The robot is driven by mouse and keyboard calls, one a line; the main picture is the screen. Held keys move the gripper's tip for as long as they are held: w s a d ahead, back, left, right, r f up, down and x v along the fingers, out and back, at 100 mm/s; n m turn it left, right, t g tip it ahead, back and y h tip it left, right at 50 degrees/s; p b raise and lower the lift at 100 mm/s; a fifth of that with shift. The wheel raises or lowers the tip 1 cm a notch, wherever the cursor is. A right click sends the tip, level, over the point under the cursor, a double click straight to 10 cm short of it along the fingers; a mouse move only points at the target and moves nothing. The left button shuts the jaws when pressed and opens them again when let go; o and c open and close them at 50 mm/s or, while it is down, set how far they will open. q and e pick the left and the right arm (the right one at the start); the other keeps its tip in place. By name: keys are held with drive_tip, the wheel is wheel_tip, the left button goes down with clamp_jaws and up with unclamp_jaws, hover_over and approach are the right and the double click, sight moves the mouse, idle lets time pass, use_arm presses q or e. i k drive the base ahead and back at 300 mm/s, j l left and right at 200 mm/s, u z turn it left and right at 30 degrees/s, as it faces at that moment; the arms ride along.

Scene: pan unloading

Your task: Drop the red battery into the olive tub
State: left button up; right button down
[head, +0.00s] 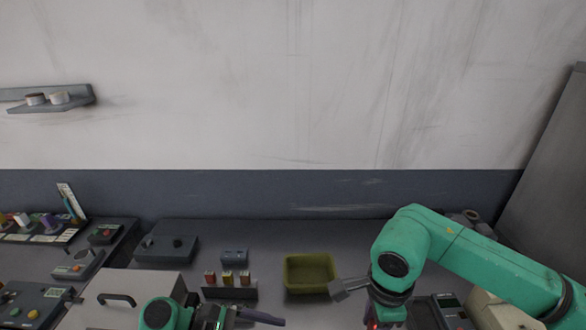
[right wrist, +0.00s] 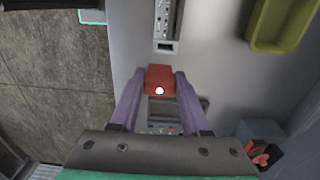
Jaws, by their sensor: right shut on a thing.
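In the right wrist view, my right gripper (right wrist: 159,76) is shut on the red battery (right wrist: 158,73), a red block with a small white round spot. It is held between the two purple fingertips. The olive tub (right wrist: 278,44) shows at the top right of that view, apart from the battery. In the head view the olive tub (head: 310,258) stands on the bench, left of my right arm, and looks empty.
A dark rack (head: 230,294) with several small coloured blocks stands left of the tub. A grey box (head: 166,249) with knobs is behind it. A pale case (head: 118,299) with a handle is at the left. A dark bin (right wrist: 258,132) with red items is right of my gripper.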

sight(300, 276)
drive_tip(key=k, duration=0.9)
